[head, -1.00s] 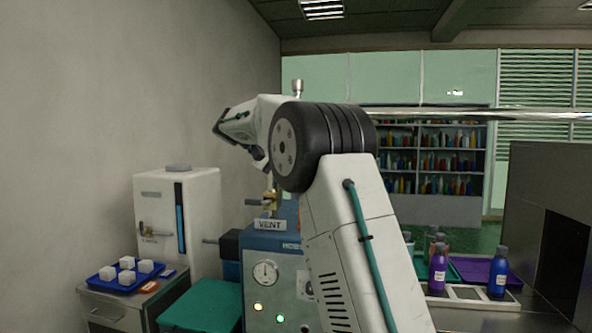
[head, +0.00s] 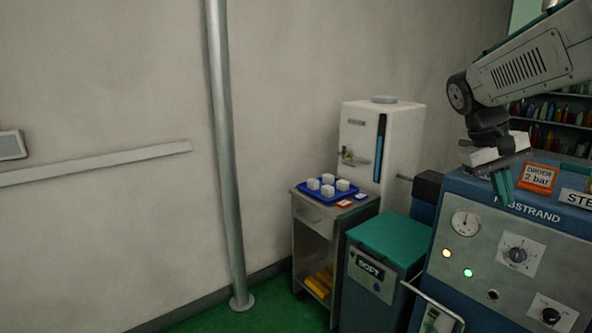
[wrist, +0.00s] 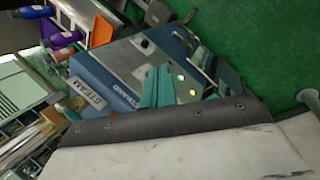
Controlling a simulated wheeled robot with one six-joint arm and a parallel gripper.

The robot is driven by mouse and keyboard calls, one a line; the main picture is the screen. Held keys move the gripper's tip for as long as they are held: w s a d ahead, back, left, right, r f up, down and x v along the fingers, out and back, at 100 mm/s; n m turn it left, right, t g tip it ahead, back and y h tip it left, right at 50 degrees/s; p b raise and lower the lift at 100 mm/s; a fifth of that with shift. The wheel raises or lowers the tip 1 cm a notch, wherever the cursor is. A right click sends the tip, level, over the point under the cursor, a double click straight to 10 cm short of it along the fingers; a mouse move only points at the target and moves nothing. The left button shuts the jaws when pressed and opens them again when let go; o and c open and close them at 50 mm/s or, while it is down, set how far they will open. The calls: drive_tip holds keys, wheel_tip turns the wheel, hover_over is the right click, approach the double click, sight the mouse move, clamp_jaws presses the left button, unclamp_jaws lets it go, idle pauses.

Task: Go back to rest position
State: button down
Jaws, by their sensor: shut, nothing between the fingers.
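My gripper (head: 502,184) is at the right of the head view, pointing down in front of the upper left part of the blue machine (head: 468,190). Its teal fingers are together with nothing between them. In the wrist view the closed teal fingers (wrist: 157,86) show against the blue machine (wrist: 108,72), which appears tilted. I cannot tell how far the fingertips are from the machine. My arm comes in from the upper right of the head view.
A teal-topped box (head: 388,236) stands left of the machine. A metal pole (head: 225,150) rises at the wall. Green floor (head: 285,315) is clear at front.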

drive_tip(key=s+a+f+t+y, duration=0.1)
drive_tip(key=s+a+f+y, duration=0.1)
drive_tip(key=s+a+f, duration=0.2)
drive_tip(key=s+a+f+n+t+y, duration=0.1)
drive_tip(key=s+a+f, duration=0.3)
drive_tip(key=s+a, duration=0.7)
drive_tip(key=s+t+y, duration=0.1)
drive_tip(key=s, duration=0.7)
drive_tip(key=shift+s+a+n+t, duration=0.25)
drive_tip(key=shift+a+n+t, duration=0.05)
